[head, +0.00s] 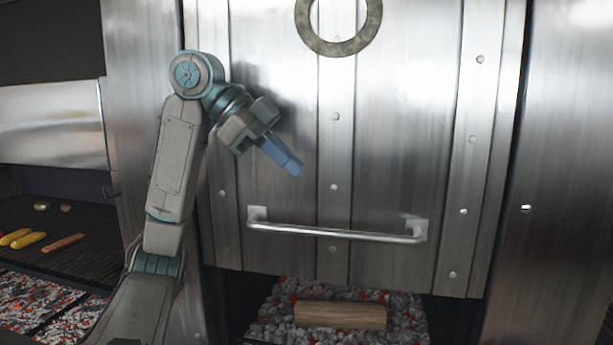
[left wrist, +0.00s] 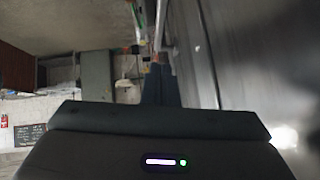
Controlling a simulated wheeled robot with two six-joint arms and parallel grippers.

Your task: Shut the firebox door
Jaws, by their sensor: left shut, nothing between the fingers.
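The firebox door (head: 395,130) is a tall riveted steel panel in the head view. It hangs with its lower edge above the bottom of the opening, leaving a gap there. A horizontal bar handle (head: 335,233) runs across its lower part. My left gripper (head: 294,168) is shut and empty in front of the door, above the left half of the handle and apart from it. In the left wrist view its blue fingers (left wrist: 160,85) show together beside a grey metal surface. My right gripper is not in view.
Through the gap under the door, a wooden log (head: 340,315) lies on glowing coals (head: 270,325). A brass ring (head: 340,47) is on the door's upper part. At left, a grill grate (head: 75,240) holds corn (head: 30,239) and a sausage (head: 63,243) near more embers.

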